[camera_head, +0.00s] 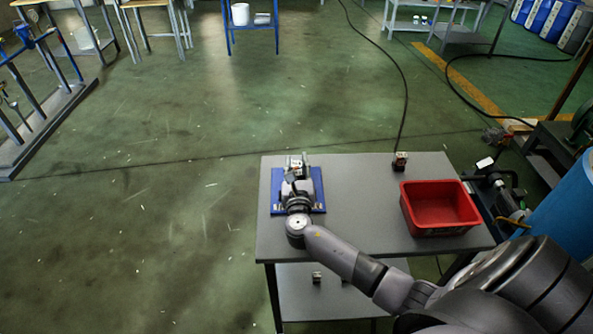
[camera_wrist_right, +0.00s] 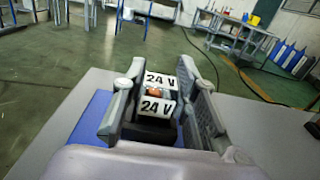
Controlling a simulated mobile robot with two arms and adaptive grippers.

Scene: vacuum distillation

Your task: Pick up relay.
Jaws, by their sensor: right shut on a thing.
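The relay (camera_wrist_right: 155,107) is a small block with white labels reading "24 V". In the right wrist view it sits between the two fingers of my right gripper (camera_wrist_right: 160,115), which is shut on it. In the head view my right gripper (camera_head: 296,178) is over the blue plate (camera_head: 276,206) on the left part of the grey table, with the relay (camera_head: 296,160) showing just beyond it. The lower part of the relay is hidden by the gripper, and I cannot tell whether it touches the plate. My left gripper is not in view.
A red bin (camera_head: 440,226) stands on the right of the grey table (camera_head: 350,185). A small block (camera_head: 400,161) with a black cable sits at the table's back edge. The table middle is clear. A blue barrel (camera_head: 570,200) and machinery stand at the right.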

